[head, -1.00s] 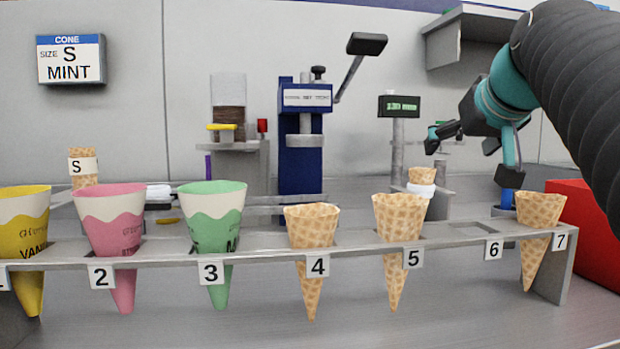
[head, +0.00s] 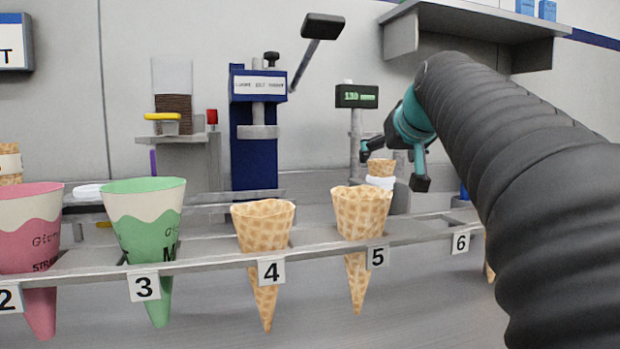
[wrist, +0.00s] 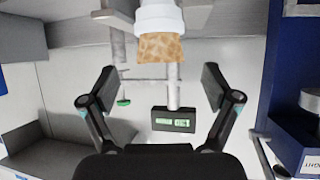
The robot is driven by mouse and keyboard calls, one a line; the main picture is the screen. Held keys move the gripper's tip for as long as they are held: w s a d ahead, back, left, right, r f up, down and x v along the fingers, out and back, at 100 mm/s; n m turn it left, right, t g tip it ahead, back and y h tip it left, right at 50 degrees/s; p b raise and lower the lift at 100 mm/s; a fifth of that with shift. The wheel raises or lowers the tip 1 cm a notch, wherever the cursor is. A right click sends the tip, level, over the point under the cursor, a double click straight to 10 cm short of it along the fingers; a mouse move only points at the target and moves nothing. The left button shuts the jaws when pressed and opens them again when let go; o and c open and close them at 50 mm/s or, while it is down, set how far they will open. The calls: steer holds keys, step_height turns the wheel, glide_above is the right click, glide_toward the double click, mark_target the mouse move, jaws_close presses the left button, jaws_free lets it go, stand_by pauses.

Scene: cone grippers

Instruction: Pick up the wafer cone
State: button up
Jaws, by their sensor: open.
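A small wafer cone (head: 381,167) stands upright in a white ring holder (head: 382,182) on a grey stand, in front of the green-lit display. In the wrist view, which is upside down, the wafer cone (wrist: 161,47) pokes out of the white holder (wrist: 158,18) at the top middle. My gripper (head: 392,168) is open, its fingers to either side of the cone in the head picture. In the wrist view my gripper (wrist: 158,82) is empty, and the cone lies beyond the fingertips, roughly centred between them. I cannot tell the exact distance.
A front rack holds waffle cones in slots 4 (head: 263,225) and 5 (head: 361,212), plus green (head: 145,215) and pink (head: 28,225) sleeves. The display (head: 356,96) rises behind the cone. A blue lever press (head: 257,150) stands left. A shelf (head: 475,25) hangs above.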

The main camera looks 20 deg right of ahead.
mark_target(383, 161)
steer(key=x, duration=0.4)
steer(key=shift+w+f, duration=0.2)
steer(key=shift+w, duration=0.2)
steer(key=c, duration=0.8)
